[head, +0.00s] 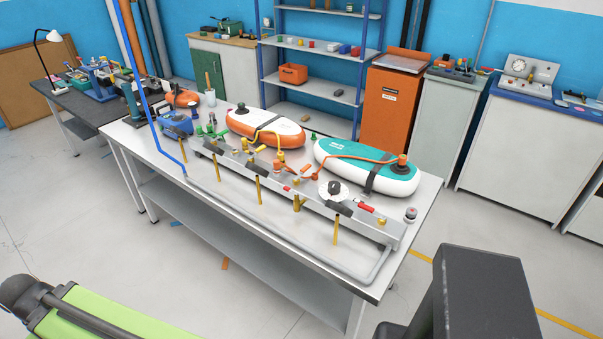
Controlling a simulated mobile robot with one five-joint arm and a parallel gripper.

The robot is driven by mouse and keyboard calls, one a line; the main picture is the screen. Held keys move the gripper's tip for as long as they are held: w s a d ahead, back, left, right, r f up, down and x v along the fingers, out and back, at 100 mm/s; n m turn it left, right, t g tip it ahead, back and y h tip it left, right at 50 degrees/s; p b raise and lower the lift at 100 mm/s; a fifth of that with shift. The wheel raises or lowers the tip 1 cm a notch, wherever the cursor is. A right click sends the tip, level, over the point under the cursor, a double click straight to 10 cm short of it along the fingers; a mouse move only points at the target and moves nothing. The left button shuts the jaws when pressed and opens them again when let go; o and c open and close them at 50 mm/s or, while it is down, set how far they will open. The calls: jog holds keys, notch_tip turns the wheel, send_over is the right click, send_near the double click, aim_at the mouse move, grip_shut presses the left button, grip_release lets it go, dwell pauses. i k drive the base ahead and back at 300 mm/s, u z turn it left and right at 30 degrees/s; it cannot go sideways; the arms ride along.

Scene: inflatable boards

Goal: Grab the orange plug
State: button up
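An orange hose (355,158) runs over the teal-and-white board (366,167) on the long metal table. A small orange piece (281,167) shows by the metal rail, left of that board. Several small orange parts lie here, and I cannot tell which one is the orange plug. My gripper's fingers do not show; only dark and green parts of my own body appear along the bottom edge, well apart from the table.
The metal table (270,232) has a lower shelf and a raised rail (230,165) with yellow posts along its front. An orange-and-white board (265,128) lies beside the teal one. A blue pipe (140,75) rises at the left.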

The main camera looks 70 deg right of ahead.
aim_at(276, 163)
jog(key=u, duration=0.25)
jog(key=k, duration=0.2)
jog(key=z, duration=0.95)
jog(key=i, duration=1)
